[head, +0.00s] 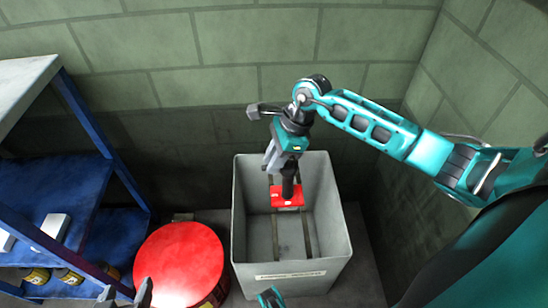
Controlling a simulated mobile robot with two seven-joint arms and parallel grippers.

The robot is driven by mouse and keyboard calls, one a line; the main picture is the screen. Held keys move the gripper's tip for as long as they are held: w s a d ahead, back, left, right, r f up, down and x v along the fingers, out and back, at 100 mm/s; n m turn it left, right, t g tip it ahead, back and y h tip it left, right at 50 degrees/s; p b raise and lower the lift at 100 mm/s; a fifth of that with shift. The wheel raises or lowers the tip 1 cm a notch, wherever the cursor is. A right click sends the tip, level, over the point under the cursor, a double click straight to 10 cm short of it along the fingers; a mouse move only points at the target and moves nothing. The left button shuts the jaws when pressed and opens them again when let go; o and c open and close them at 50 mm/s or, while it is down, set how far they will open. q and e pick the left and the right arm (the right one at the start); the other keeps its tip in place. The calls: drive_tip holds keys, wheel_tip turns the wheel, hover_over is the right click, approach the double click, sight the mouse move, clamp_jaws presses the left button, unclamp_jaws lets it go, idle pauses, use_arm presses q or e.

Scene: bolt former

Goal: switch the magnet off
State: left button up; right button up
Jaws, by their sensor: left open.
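The magnet is a red block (283,199) with a small pale label. It hangs inside the upper part of a grey bin (341,222), above the bin's floor. My right gripper (289,178) points down over the bin and seems shut on the dark upper part of the magnet. The dark jaws and the dark handle blend together, and I cannot make out a switch.
The drum's round red lid (180,258) stands just left of the bin. A blue shelf unit (50,190) at the left holds pale blocks and several yellow-and-black items. A label (290,276) is on the bin's front. Green block walls (250,40) close off the back and right.

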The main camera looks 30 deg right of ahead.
clamp_jaws()
drive_tip(key=shift+w+d+r+m+t, duration=0.1)
drive_tip(key=shift+w+d+m+t, duration=0.15)
drive_tip(key=shift+m, duration=0.45)
drive_tip(key=shift+a+m+p, duration=0.1)
drive_tip(key=shift+m+p, duration=0.2)
drive_tip(key=shift+m, duration=0.1)
drive_tip(key=shift+o, duration=1.9)
unclamp_jaws()
